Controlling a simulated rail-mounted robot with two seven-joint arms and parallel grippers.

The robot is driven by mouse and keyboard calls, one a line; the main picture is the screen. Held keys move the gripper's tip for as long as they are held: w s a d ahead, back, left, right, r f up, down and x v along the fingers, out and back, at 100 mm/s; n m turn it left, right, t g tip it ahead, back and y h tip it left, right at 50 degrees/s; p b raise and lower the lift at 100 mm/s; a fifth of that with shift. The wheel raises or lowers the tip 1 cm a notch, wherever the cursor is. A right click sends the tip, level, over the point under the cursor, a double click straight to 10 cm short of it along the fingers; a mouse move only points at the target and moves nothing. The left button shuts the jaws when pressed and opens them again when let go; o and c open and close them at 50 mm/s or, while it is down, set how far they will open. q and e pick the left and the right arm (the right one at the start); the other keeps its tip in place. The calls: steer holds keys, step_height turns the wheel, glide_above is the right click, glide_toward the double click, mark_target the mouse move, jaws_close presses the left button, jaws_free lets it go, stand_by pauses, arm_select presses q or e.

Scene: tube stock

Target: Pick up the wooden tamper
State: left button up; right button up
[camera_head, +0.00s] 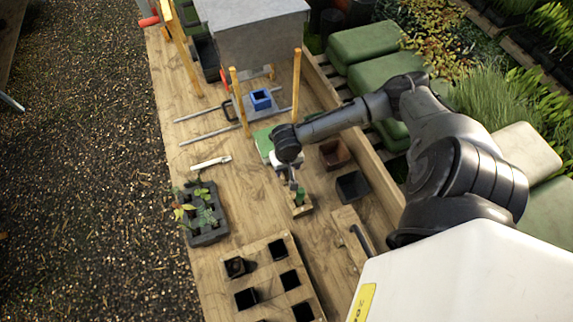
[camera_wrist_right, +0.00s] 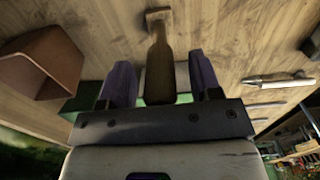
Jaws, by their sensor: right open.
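My right gripper (camera_head: 293,184) is open over the tamper in the head view. In the right wrist view its fingers (camera_wrist_right: 160,88) stand either side of the handle, with gaps between. Part of the tamper is hidden in the head view by the gripper. My left gripper is not in view.
A brown pot (camera_head: 335,153) and a black pot (camera_head: 352,187) stand right of the tamper. A wooden tray with square holes (camera_head: 268,263) lies nearer. A seedling tray (camera_head: 208,232) and a white-handled tool (camera_head: 211,162) lie left. Upright wooden posts (camera_head: 239,100) stand farther back.

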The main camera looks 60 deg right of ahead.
steer(key=c, duration=1.1)
steer(key=shift+r, duration=0.2)
